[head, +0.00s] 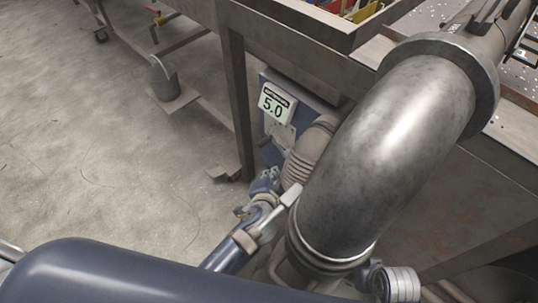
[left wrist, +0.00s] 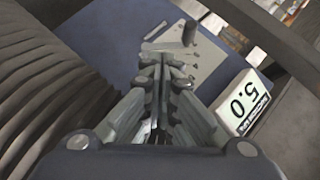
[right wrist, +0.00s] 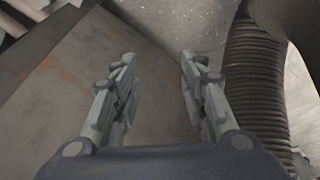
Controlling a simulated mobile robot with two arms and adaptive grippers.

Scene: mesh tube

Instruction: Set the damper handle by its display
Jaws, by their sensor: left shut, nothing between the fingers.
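The display (head: 272,103) reads 5.0 on a blue box under the table edge. It also shows rotated at the right of the left wrist view (left wrist: 243,101). A light metal plate with a short upright grey peg, which looks like the damper handle (left wrist: 188,33), sits on the blue face beyond the fingertips. In the head view the handle is small and hard to make out. My left gripper (head: 268,180) is below the box; in its wrist view (left wrist: 162,62) it is shut and empty, pointing toward the plate, apart from the peg. My right gripper (right wrist: 157,68) is open and empty.
A large metal duct elbow (head: 400,125) fills the right of the head view. A ribbed hose (left wrist: 40,85) runs close beside my left gripper. A table leg (head: 236,100) stands left of the box.

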